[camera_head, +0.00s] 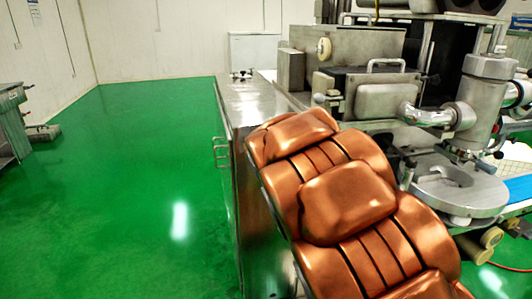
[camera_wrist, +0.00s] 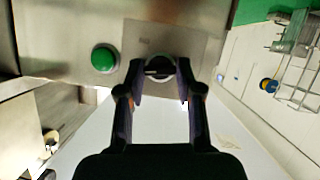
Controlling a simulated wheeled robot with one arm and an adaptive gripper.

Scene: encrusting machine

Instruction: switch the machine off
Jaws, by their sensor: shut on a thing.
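In the wrist view my gripper (camera_wrist: 160,78) has its two dark fingers on either side of a dark round rotary knob (camera_wrist: 158,66). It is shut on the knob, whose pale bar looks about level in the picture. The knob sits on a light square plate on the steel panel (camera_wrist: 60,30). A green round button (camera_wrist: 104,59) is to the left of the knob, clear of the fingers. In the head view the steel encrusting machine (camera_head: 385,100) stands at the right. My copper arm hides part of it, and the gripper and knob are not visible there.
In the head view the green floor (camera_head: 150,180) is open at the left. A steel cabinet (camera_head: 240,110) stands beside my arm. A steel table (camera_head: 12,105) is at the far left, and a white box (camera_head: 253,50) is by the back wall.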

